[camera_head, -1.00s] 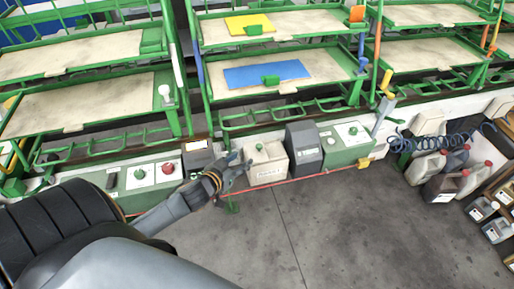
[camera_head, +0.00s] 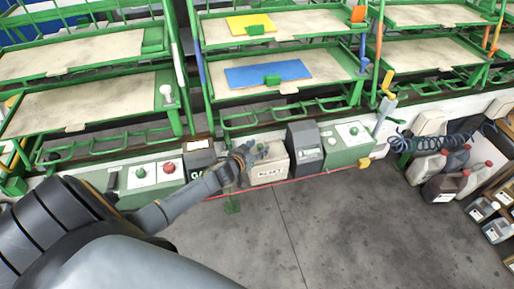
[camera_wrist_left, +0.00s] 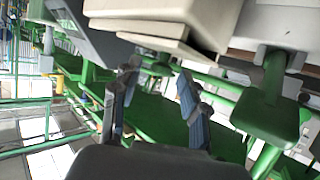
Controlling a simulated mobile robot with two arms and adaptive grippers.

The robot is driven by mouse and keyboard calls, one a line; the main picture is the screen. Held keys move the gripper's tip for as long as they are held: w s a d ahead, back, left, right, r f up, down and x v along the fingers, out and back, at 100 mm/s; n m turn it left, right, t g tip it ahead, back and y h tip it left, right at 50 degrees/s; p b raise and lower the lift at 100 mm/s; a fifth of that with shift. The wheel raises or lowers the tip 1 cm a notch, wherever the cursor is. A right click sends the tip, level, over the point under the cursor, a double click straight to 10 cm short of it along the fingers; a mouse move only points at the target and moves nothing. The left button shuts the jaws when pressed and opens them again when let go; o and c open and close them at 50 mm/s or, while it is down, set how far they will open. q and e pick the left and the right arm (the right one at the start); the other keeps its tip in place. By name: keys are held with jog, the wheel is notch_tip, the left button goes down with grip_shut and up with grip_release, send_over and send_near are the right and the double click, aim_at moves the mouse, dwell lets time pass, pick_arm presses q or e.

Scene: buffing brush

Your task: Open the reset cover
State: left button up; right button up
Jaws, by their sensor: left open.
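The reset cover is a beige box (camera_head: 270,173) with dark lettering on its front, on the low ledge in the middle of the head view. It looks closed. My left gripper (camera_head: 254,151) is at the box's upper left edge in the head view and hides part of its top. I cannot tell whether it touches the box. In the left wrist view my left gripper (camera_wrist_left: 158,84) is open with nothing between its fingers. A beige housing (camera_wrist_left: 165,12), apparently the reset box, is above the fingers there. My right gripper is not in view.
A dark grey box (camera_head: 304,148) stands just right of the reset box. A green control panel (camera_head: 150,174) with a red button (camera_head: 169,167) is at left; another green panel (camera_head: 345,146) is at right. Green racks (camera_head: 280,85) rise behind. The grey floor (camera_head: 330,225) in front is clear.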

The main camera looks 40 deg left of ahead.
aim_at(272, 154)
pick_arm(q)
grip_shut()
jog(key=w+d, duration=0.2)
jog(key=w+d+b, duration=0.1)
jog(key=w, duration=0.1)
jog(key=shift+w+d, duration=0.15)
jog(key=shift+d, duration=0.2)
grip_release()
jog(key=v, duration=1.2)
jog(key=shift+f, duration=0.1)
